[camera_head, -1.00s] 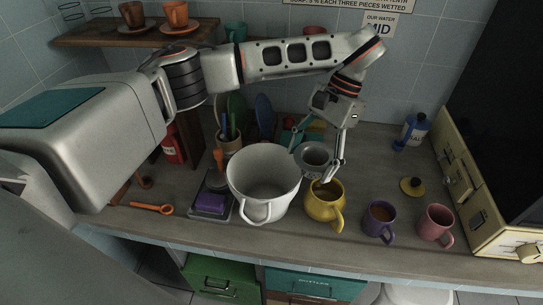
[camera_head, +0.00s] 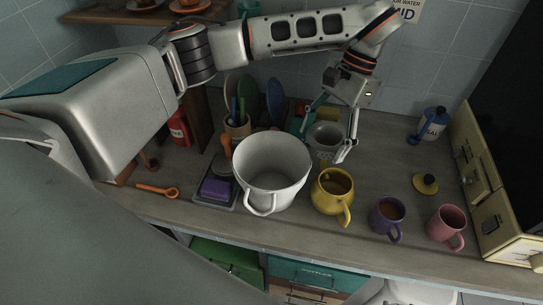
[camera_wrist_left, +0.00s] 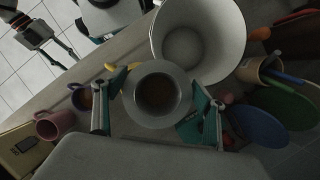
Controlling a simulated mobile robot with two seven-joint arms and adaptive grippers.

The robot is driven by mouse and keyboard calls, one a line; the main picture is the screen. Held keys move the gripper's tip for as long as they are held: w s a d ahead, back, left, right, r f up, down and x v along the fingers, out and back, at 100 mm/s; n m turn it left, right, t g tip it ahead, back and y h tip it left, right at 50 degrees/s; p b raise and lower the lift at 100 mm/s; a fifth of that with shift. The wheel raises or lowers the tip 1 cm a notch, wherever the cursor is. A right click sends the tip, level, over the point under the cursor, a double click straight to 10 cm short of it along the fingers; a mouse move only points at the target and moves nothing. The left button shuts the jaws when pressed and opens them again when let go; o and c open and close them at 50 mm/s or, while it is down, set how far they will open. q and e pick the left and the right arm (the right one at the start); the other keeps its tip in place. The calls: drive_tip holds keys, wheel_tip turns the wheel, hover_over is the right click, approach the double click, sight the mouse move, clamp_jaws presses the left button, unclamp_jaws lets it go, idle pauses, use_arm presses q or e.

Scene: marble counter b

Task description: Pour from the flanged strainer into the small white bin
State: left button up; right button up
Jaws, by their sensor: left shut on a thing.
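The flanged strainer (camera_head: 322,137) is a small grey vessel with a wide rim. It is upright between the two fingers of my left gripper (camera_head: 327,135), which is shut on it. In the left wrist view the strainer (camera_wrist_left: 136,110) is seen from above, with something dark brown inside. The small white bin (camera_head: 272,175) stands on the counter, in front and to the left of the strainer. Its pale inside shows in the left wrist view (camera_wrist_left: 200,45), and I see nothing in it. My right gripper (camera_wrist_left: 35,35) shows small at the upper left there; its opening is unclear.
A yellow mug (camera_head: 332,198) stands close to the right of the bin. A purple mug (camera_head: 387,218) and a pink mug (camera_head: 446,225) are farther right. A utensil crock (camera_head: 237,127) is behind the bin. A purple sponge (camera_head: 215,189) on a dark tray is left of it.

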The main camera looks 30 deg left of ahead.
use_arm(q)
drive_tip(key=shift+s+a+r+t+h, duration=0.3)
drive_tip(key=shift+s+a+r+h, duration=0.1)
drive_tip(key=shift+a+r+h, duration=0.2)
drive_tip(key=shift+s+a+f, duration=0.15)
drive_tip(key=shift+f, duration=0.15)
drive_tip(key=shift+s+a+f+m+t+h, duration=0.1)
drive_tip(key=shift+s+a+f+t+h, duration=0.1)
drive_tip(key=shift+s+a+t+h, duration=0.35)
drive_tip(key=shift+s+a+f+m+t+h, duration=0.15)
drive_tip(key=shift+a+f+t+h, duration=0.15)
drive_tip(key=shift+a+h, duration=0.5)
drive_tip(key=shift+s+a+f+m+t+h, duration=0.15)
drive_tip(key=shift+s+a+t+h, duration=0.3)
drive_tip(key=shift+h, duration=0.4)
drive_tip(key=shift+w+a, duration=0.1)
drive_tip(key=shift+s+a+r+t+h, duration=0.1)
drive_tip(key=shift+s+a+t+h, duration=0.1)
drive_tip(key=shift+a+t+h, duration=0.45)
drive_tip(key=shift+d+r+t+h, duration=0.1)
drive_tip(key=shift+d+t+h, duration=0.15)
drive_tip(key=shift+h, duration=0.6)
drive_tip(key=shift+s+a+f+t+h, duration=0.2)
drive_tip(key=shift+f+t+h, duration=0.2)
drive_tip(key=shift+f+h, duration=0.35)
